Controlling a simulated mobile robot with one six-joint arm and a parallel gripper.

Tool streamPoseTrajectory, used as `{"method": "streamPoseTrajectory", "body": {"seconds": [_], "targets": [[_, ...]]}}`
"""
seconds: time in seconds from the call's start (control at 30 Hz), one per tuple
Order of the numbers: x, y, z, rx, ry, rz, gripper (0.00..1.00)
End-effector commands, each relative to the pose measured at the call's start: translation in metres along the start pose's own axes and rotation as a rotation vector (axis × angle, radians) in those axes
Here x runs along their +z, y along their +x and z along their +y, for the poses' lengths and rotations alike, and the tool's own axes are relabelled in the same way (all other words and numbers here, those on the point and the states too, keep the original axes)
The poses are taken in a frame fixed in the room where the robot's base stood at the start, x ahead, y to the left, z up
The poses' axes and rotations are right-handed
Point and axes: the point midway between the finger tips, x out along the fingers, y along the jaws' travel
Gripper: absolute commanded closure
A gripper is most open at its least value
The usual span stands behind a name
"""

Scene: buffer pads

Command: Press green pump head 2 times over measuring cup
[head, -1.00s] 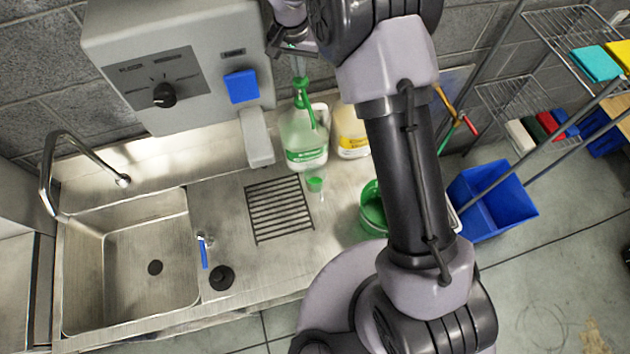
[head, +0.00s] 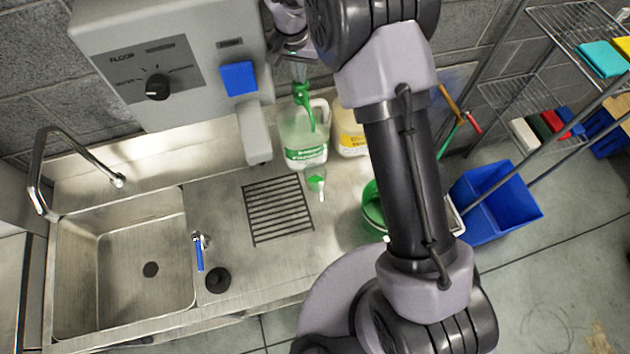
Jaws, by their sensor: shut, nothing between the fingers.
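The green pump head (head: 303,95) tops a clear jug (head: 297,136) with a green-and-white label, at the back of the steel counter. Its spout points toward the front. A small measuring cup (head: 316,182), showing green, stands on the counter in front of the jug, below the spout. My gripper (head: 300,76) is shut and empty, pointing down right at the top of the pump head. It appears to touch the pump head, but the contact is too small to be sure. My arm covers part of the area to the right.
A yellow-labelled jug (head: 350,135) stands close on the right, partly behind my arm. A green bucket (head: 371,212) is in front of it. A grey dispenser (head: 165,75) with a blue button hangs at left. A drain grate (head: 278,212) and sink (head: 140,250) lie left.

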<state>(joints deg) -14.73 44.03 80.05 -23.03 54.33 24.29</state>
Motion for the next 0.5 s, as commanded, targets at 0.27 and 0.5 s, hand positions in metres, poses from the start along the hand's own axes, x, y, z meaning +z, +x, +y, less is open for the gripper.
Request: {"method": "streamPoseTrajectory", "body": {"seconds": [0.27, 0.5], "targets": [[-0.001, -0.009, 0.001, 0.002, 0.001, -0.003, 1.00], [-0.007, -0.040, 0.000, 0.002, 0.001, -0.003, 1.00]]}}
